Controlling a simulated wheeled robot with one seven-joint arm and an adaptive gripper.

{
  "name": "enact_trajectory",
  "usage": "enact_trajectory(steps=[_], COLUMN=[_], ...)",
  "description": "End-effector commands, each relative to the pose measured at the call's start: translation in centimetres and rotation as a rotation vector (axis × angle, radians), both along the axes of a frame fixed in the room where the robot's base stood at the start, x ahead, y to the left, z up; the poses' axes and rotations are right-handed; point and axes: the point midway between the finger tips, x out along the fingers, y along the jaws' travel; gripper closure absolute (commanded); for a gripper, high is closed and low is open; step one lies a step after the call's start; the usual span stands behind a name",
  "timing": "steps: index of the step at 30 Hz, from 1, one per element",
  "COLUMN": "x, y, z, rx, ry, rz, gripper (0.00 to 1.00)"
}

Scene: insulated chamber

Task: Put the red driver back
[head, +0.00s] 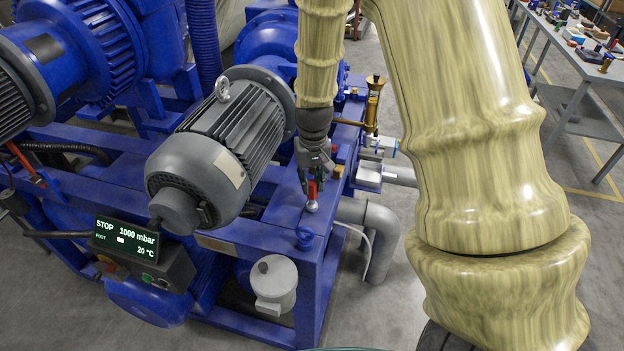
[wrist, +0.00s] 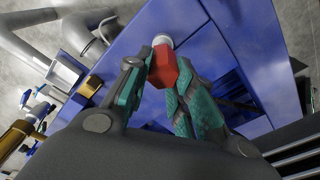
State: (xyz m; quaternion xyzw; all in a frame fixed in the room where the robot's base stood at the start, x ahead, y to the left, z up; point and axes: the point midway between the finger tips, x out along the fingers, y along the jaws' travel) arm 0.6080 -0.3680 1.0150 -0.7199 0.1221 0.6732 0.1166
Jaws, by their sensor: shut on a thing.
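The red driver (head: 312,190) is between the fingers of my gripper (head: 313,178), low over the blue frame's top rail in the head view. My gripper is shut on it. In the wrist view the red driver (wrist: 168,70) shows as a faceted red block between the teal fingertips (wrist: 158,80). A pale, rounded piece (head: 312,206) is at its lower end, and it also shows in the wrist view (wrist: 162,40). I cannot tell whether that piece belongs to the driver or touches the rail. No empty holder for the driver is clearly visible.
A blue round fitting (head: 304,237) is on the rail in front. The grey motor (head: 225,140) stands close on the left. Brass parts (head: 373,105) and grey pipes (head: 375,240) are on the right. A control display (head: 127,237) is front left; a bench (head: 580,60) stands far right.

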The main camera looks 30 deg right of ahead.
Motion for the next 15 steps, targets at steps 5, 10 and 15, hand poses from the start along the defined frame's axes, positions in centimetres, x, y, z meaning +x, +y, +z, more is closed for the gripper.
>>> enact_trajectory(steps=[5, 10, 15], x=[-0.02, -0.02, -0.02], y=[0.0, 0.0, -0.01], z=[0.1, 0.02, -0.21], rx=[0.0, 0.0, 0.0], ry=[0.0, 0.0, 0.0], rz=[0.0, -0.001, -0.001], gripper=[1.0, 1.0, 1.0])
